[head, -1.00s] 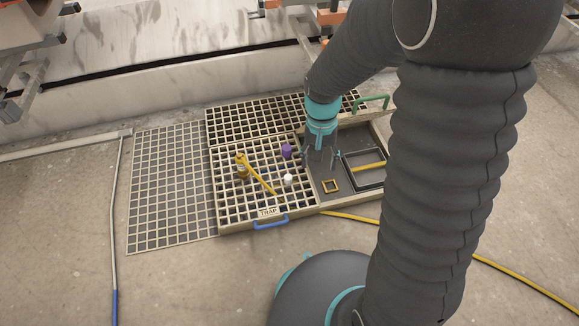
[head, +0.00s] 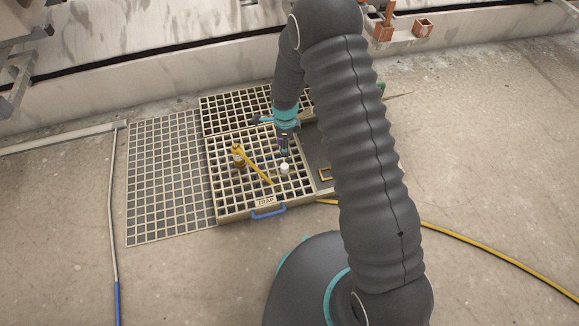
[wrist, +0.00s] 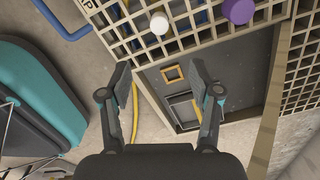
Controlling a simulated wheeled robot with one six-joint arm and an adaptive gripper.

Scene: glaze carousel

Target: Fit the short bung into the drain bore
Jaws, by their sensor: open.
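Two stoppers stand on the grating. The white stopper (head: 284,169) is small and also shows at the top of the wrist view (wrist: 159,22). The purple stopper (wrist: 239,10) is wider and lies right of the white one there; in the head view my gripper largely hides it. I cannot tell for certain which is the short bung. My gripper (wrist: 160,75) is open, with nothing between its fingers. In the head view my gripper (head: 284,147) hangs over the grating, behind the white stopper. I cannot make out the drain bore.
A yellow-handled tool (head: 256,166) lies on the grating left of the white stopper. The grating panel has a TRAP label (head: 265,202) and a blue handle (head: 268,213). A recessed tray right of it holds a yellow square frame (wrist: 173,74) and a dark frame (wrist: 184,110).

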